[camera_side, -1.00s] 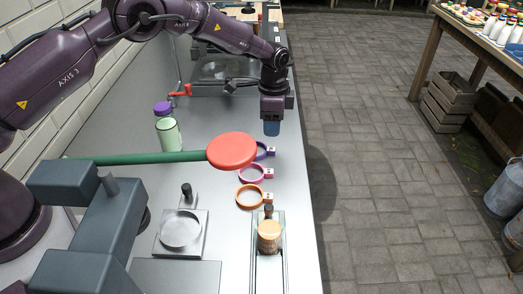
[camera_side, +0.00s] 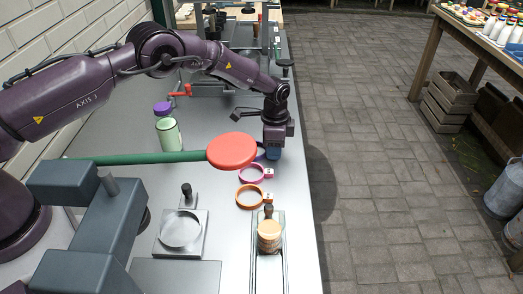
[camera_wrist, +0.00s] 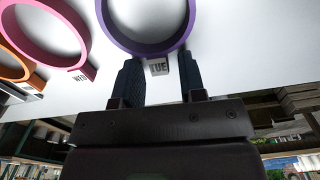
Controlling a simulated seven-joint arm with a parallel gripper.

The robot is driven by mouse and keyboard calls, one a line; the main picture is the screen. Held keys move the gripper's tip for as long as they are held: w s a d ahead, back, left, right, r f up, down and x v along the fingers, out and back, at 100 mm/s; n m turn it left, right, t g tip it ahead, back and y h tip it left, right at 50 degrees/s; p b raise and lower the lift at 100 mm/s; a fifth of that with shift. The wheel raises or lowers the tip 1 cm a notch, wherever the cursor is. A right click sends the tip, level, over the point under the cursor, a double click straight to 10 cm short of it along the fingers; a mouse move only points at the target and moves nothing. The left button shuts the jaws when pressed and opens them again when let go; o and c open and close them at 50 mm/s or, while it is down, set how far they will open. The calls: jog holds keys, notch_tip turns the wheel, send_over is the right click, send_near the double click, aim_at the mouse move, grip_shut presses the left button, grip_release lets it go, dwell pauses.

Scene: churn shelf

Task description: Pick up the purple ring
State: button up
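The purple ring (camera_side: 260,157) lies on the metal counter, mostly hidden in the side view by the red paddle and my gripper. My gripper (camera_wrist: 160,66) is open, with one dark finger on each side of the tag and a gap visible on both sides. In the side view my gripper (camera_side: 273,154) points down, low over the ring's tag side.
A pink ring (camera_side: 250,182) and an orange ring (camera_side: 249,207) lie in a row nearer the camera. A red paddle (camera_side: 231,151) with a green handle spans the side view. The counter's edge is close on the right.

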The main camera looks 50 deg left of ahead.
grip_shut()
jog(key=shift+r, duration=0.15)
